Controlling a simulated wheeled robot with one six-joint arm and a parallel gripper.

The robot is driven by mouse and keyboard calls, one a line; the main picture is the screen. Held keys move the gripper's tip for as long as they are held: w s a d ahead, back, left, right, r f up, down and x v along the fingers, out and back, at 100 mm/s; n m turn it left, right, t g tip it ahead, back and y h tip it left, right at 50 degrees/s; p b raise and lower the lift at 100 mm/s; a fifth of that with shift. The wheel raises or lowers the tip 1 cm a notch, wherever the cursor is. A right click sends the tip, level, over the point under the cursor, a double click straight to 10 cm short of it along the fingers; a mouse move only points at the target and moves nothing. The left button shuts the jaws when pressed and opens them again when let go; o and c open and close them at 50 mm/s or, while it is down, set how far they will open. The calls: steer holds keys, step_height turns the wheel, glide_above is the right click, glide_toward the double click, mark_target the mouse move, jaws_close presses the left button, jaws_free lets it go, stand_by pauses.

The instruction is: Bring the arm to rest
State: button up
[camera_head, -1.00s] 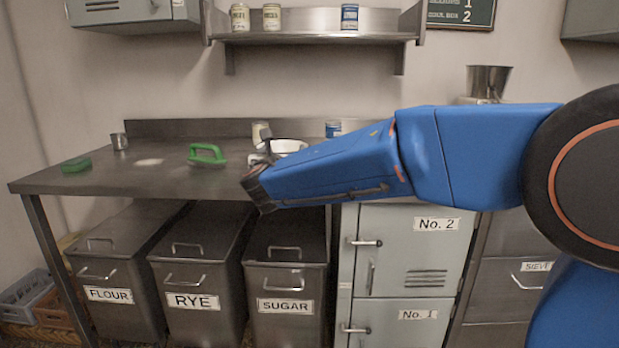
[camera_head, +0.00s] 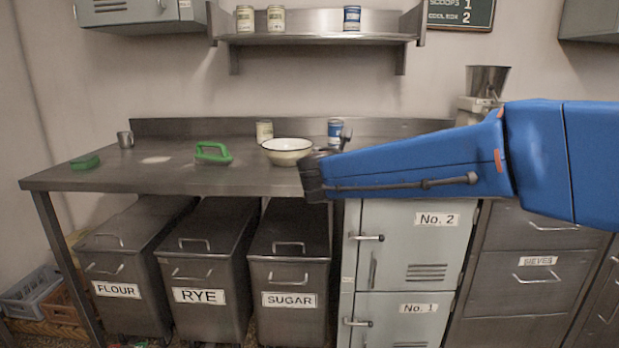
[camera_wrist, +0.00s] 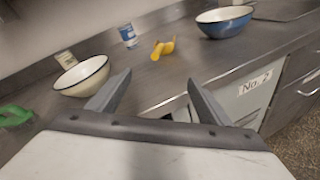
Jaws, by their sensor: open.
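My blue arm (camera_head: 420,162) reaches in from the right in the head view, over the counter's front edge. My gripper (camera_wrist: 155,90) shows in the wrist view with two dark fingers spread apart and nothing between them. In the head view, the gripper end is partly hidden by the wrist, to the right of the cream bowl (camera_head: 287,155). The cream bowl also shows in the wrist view (camera_wrist: 82,78), left of the fingers and apart from them.
The steel counter (camera_head: 130,178) holds a green-handled tool (camera_head: 212,153), a green block (camera_head: 85,162) and a metal cup (camera_head: 125,139). The wrist view shows a yellow object (camera_wrist: 162,48) and a blue bowl (camera_wrist: 223,22). Lockers (camera_head: 410,250) and bins (camera_head: 205,280) stand below.

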steer(key=s+d+f+m+g+h, duration=0.1)
steer(key=s+d+f+m+g, duration=0.35)
steer(key=s+d+m, duration=0.4)
steer(key=s+d+f+m+g, duration=0.3)
steer(key=s+d+f+m, duration=0.2)
steer(key=s+d, duration=0.6)
steer(key=s+f+m+g+y, duration=0.1)
steer(key=s+f+m+y, duration=0.1)
steer(key=s+f+m, duration=0.2)
steer(key=s+f+m+y, duration=0.1)
steer(key=s+f+m, duration=0.3)
steer(key=s, duration=0.6)
steer(key=s+f+m+g+y, duration=0.1)
steer(key=s+f+m+y, duration=0.1)
steer(key=s+f+m, duration=0.2)
steer(key=s+m, duration=0.2)
steer(key=s, duration=0.1)
steer(key=shift+s+f+g+y, duration=0.2)
steer(key=shift+f+g+y, duration=0.1)
steer(key=shift+f+g, duration=0.1)
